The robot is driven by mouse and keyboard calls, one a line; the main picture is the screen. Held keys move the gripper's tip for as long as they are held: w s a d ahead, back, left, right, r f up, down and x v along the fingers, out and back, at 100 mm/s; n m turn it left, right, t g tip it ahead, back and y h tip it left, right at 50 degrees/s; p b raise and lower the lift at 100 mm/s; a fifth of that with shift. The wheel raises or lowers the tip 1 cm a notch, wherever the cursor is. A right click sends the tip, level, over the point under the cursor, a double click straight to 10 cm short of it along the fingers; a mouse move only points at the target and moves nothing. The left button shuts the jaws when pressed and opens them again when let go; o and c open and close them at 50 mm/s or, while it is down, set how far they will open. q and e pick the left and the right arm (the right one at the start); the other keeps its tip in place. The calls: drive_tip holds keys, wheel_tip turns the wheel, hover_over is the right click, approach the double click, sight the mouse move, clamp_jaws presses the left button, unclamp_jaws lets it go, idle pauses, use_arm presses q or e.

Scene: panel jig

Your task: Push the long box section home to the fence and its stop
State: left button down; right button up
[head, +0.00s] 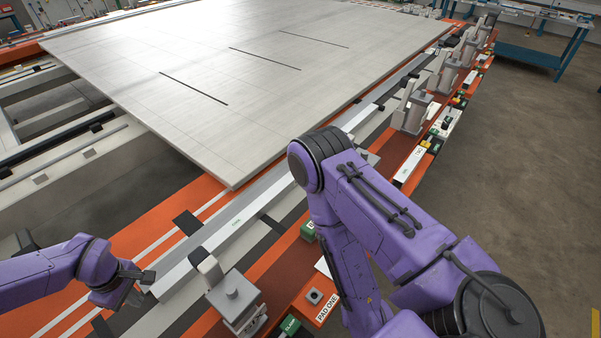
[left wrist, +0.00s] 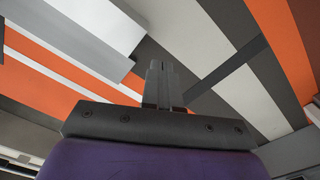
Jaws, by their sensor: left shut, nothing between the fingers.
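The long box section (head: 225,240) is a pale silver bar lying along the orange jig bed, running from the lower left up to the right beside the large grey panel (head: 230,70). My left gripper (head: 143,285) is at its near end, shut and empty. In the left wrist view the shut fingers (left wrist: 162,82) point ahead, and the near end of the box section (left wrist: 90,30) shows at the upper left, a little apart from them in the picture. I cannot tell whether they touch. My right arm crosses in front of part of the bar; its gripper is not visible.
A row of grey clamp units (head: 412,110) stands along the right rail. A nearer clamp block (head: 236,300) sits close beside the bar's near end. A label reading PAD ONE (head: 327,307) is on the rail. Open floor (head: 520,150) lies to the right.

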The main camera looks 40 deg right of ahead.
sight(155, 291)
use_arm(q)
drive_tip(key=shift+f, duration=0.1)
drive_tip(key=shift+f+b, duration=0.8)
drive_tip(key=shift+f, duration=0.85)
drive_tip(key=shift+w+d+b, duration=0.2)
drive_tip(key=shift+w+d, duration=0.1)
drive_tip(key=shift+d, duration=0.75)
drive_tip(key=shift+w+d+b, duration=0.2)
drive_tip(key=shift+w+d, duration=0.05)
drive_tip(key=shift+d, duration=0.8)
drive_tip(key=shift+r, duration=0.1)
drive_tip(key=shift+s+a+p, duration=0.25)
drive_tip(key=shift+a+p, duration=0.45)
drive_tip(key=shift+a, duration=0.3)
wheel_tip(155, 291, up, 8)
drive_tip(key=p, duration=0.7)
